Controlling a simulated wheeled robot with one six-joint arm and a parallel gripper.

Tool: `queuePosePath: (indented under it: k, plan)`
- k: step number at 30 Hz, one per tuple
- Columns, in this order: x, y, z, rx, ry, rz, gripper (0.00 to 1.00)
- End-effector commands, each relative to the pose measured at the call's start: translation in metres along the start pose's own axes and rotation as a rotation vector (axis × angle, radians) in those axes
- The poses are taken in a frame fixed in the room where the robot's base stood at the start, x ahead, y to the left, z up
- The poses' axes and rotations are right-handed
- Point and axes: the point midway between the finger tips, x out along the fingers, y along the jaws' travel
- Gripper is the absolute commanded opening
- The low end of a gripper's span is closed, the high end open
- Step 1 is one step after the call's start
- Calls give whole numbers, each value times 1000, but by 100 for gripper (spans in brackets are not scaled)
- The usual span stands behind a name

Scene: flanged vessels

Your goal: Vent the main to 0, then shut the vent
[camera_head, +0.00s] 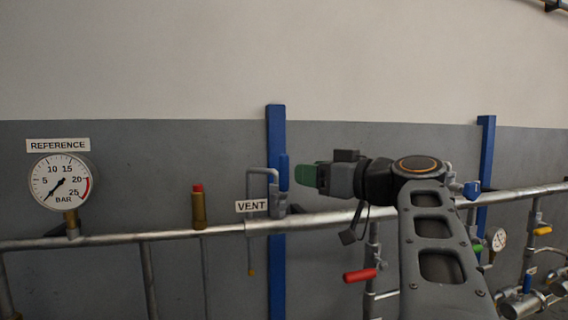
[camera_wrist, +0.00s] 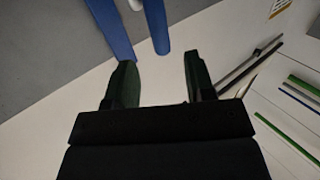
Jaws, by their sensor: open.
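The main is a silver horizontal pipe (camera_head: 330,217) along the wall. The vent valve, with a bent pipe, sits on it beside the VENT label (camera_head: 251,206). Its blue handle (camera_head: 284,172) stands upright, along the vertical stem. The REFERENCE gauge (camera_head: 60,182) is at the left; its needle points to the lower left, near the low end of the scale. My gripper (camera_head: 306,176) is open and empty, just right of the handle. In the wrist view, a blue bar (camera_wrist: 155,25) lies just beyond the gap between my green fingertips (camera_wrist: 158,65); I see no contact.
A blue post (camera_head: 277,130) stands behind the vent valve, with another (camera_head: 487,150) at right. A red-topped brass fitting (camera_head: 198,207) is left of the vent. Below my arm is a red handle (camera_head: 360,275). A small gauge (camera_head: 499,239) and a yellow handle (camera_head: 543,231) are right.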

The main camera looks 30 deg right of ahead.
Motion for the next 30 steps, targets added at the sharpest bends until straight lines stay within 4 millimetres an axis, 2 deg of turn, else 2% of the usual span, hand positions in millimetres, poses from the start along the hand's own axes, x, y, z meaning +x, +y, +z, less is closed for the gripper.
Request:
queuePosePath:
  k: [1, 6, 12, 18, 28, 30]
  plan:
    - [12, -1, -3, 3, 0, -8, 49]
    - [41, 0, -2, 4, -2, -5, 49]
    - [66, 0, -1, 4, -2, -3, 49]
    - [76, 0, 0, 3, -2, 0, 49]
    - [78, 0, 1, 2, -2, 1, 49]
    - [78, 0, 1, 2, -2, 1, 44]
